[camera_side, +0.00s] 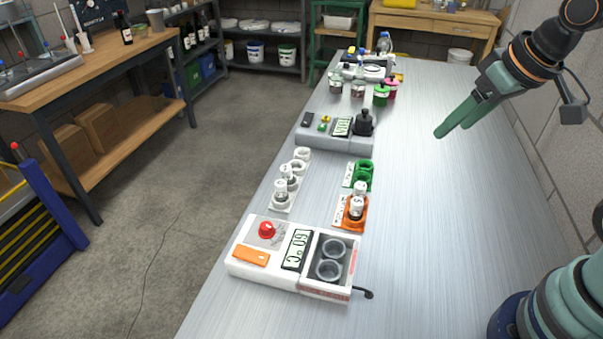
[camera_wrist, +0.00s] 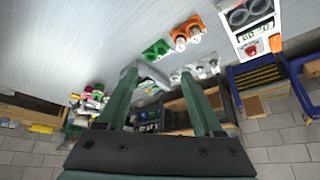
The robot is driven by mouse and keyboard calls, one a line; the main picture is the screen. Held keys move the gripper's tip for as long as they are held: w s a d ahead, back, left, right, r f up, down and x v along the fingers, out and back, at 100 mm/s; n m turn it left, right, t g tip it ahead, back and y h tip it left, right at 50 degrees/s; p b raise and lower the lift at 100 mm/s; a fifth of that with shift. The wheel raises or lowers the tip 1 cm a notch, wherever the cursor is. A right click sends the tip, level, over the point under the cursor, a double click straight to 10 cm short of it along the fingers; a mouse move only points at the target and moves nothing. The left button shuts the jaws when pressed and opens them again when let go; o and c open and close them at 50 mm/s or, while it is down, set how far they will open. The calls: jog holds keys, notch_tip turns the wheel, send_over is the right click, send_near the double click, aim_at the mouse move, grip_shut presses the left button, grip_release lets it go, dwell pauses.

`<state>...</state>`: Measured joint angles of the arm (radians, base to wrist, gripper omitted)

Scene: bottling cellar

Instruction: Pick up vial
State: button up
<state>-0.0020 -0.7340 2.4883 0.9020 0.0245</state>
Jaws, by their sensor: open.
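Small clear vials with white caps stand in holders on the bench. In the side view, one vial (camera_side: 356,207) is in the orange holder (camera_side: 345,222), with another white-capped one just behind it. More vials (camera_side: 281,192) stand in the white holder (camera_side: 279,208) to the left. A green holder (camera_side: 363,171) sits behind the orange one and looks empty. The wrist view shows the orange holder (camera_wrist: 191,25), its vials (camera_wrist: 195,38) and the green holder (camera_wrist: 157,49) beyond the fingers. My gripper (camera_side: 451,131) is open and empty, raised right of the holders; its fingers also show in the wrist view (camera_wrist: 158,72).
A white heater box (camera_side: 262,277) with a display and two round wells stands at the front. A grey device (camera_side: 313,136) with a display, and several jars (camera_side: 381,95), stand farther back. The right side of the metal bench (camera_side: 420,210) is clear.

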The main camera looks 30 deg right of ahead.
jog(key=m, duration=0.1)
jog(key=m+g, duration=0.6)
jog(key=m, duration=1)
send_over(361, 185)
notch_tip(361, 185, down, 10)
jog(key=f, duration=0.1)
notch_tip(361, 185, down, 11)
jog(key=shift+f, duration=0.15)
jog(key=shift+c, duration=0.3)
grip_shut()
